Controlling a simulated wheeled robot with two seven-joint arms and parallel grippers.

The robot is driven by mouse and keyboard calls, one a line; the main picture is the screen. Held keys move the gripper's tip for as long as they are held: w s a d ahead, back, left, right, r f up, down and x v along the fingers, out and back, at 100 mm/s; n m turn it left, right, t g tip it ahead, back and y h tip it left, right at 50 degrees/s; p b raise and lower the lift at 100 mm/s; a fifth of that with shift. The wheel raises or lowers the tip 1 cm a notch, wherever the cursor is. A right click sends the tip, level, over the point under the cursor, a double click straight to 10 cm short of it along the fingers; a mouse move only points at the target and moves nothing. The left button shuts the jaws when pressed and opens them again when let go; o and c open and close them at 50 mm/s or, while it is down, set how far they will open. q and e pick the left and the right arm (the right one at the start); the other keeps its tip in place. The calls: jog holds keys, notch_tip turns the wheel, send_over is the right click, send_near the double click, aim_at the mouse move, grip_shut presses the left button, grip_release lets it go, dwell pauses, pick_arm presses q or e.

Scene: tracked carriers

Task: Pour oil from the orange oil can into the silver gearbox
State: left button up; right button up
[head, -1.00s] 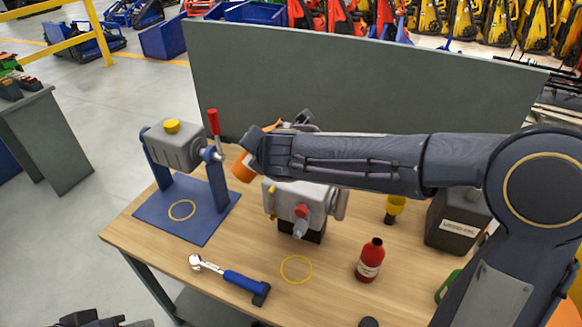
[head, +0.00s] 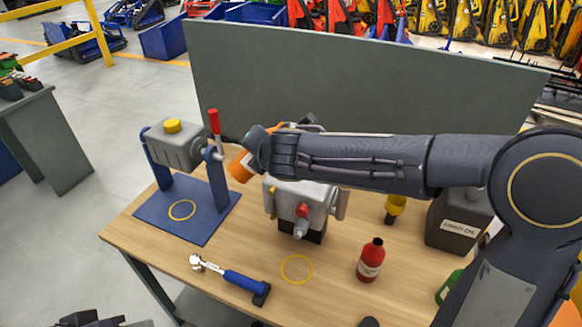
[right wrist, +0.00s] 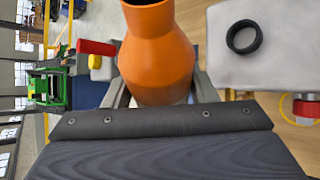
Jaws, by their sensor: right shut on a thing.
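The orange oil can (head: 239,169) is in my right gripper (head: 262,152); it is tilted, one end pointing down-left in the head view. In the right wrist view the can (right wrist: 160,55) sits between the fingers, its dark open mouth at the top edge. The silver gearbox (head: 312,194) stands on the table below my right forearm, which hides part of it. In the right wrist view the gearbox top (right wrist: 270,75) carries a black ring opening, to the right of the can and apart from it. A dark part at the bottom left edge may be my left gripper (head: 100,319); its fingers are unclear.
A grey unit (head: 175,150) with yellow cap and red lever stands on a blue base at left. A blue-handled tool (head: 240,283), red bottle (head: 370,262), yellow item (head: 395,207) and dark oil canister (head: 458,222) are on the table. A grey panel (head: 350,80) stands behind.

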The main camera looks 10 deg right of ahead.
jog(key=shift+a+f+m+y, duration=0.25)
jog(key=shift+f+m+y, duration=0.1)
jog(key=shift+m+y, duration=0.2)
dwell(1.1)
jog(key=shift+s+a+f+m+y+b, duration=0.1)
jog(key=shift+a+f+m+y+b, duration=0.1)
jog(key=shift+f+m+y+b, duration=0.6)
dwell(1.4)
jog(key=shift+r+m+y, duration=0.35)
jog(key=shift+r+y, duration=0.05)
jog(key=shift+y, duration=0.35)
dwell(3.4)
